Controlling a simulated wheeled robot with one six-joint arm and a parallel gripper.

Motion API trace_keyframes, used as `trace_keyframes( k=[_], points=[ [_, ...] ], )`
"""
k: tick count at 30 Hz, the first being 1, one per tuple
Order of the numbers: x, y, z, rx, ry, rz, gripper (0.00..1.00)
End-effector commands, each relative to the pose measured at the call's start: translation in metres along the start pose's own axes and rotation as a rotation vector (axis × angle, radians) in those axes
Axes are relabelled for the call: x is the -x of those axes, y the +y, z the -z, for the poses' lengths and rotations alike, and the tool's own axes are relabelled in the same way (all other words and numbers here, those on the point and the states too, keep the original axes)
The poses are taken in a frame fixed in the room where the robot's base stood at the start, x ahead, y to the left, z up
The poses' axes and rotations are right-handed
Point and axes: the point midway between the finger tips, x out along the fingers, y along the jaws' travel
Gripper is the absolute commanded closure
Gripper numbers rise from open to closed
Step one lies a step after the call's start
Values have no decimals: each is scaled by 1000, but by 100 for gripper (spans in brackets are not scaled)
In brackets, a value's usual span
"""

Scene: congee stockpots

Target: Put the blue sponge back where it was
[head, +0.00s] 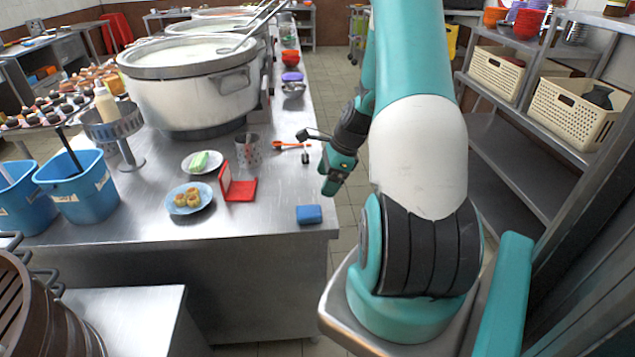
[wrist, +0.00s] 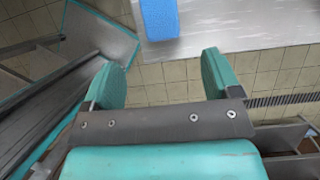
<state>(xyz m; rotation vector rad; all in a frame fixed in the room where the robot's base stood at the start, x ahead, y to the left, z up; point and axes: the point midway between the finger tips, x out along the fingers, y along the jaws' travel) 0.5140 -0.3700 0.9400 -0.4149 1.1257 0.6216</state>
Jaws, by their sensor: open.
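The blue sponge (head: 309,214) lies on the steel counter (head: 270,232), close to its front right corner in the head view. In the wrist view the sponge (wrist: 159,18) shows at the top edge, partly cut off, beyond the fingers. My gripper (head: 335,172) hangs to the right of the counter's edge in the head view, up and to the right of the sponge. In the wrist view my gripper (wrist: 160,82) is open, with its two teal fingers apart and nothing between them. The sponge is apart from the fingers.
Left of the sponge are a red stand (head: 238,188), a blue plate of food (head: 190,198), a green item on a plate (head: 202,162) and a perforated metal cup (head: 248,151). Large stockpots (head: 185,90) stand behind. Shelves with cream baskets (head: 580,110) stand right.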

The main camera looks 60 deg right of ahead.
Motion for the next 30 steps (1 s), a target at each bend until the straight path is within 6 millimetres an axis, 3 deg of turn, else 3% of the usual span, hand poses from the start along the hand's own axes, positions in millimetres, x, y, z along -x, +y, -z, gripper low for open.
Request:
trace_keyframes(
  k=[5,7,8,11,14,15,19,21,24,27,30],
  points=[
    [4,0,-2,7,0,-1,17],
    [6,2,-14,63,0,-7,17],
    [9,4,-24,110,0,-11,17],
    [21,22,-81,389,-3,-42,17],
    [38,67,-159,827,-22,-89,17],
    [46,93,-188,1023,-36,-111,17],
    [74,190,-254,1659,-104,-178,17],
    [90,244,-271,1986,-156,-205,17],
    [111,310,-276,2392,-238,-232,17],
    [126,355,-269,2692,-314,-245,17],
    [136,380,-261,2876,-367,-248,17]
  ],
)
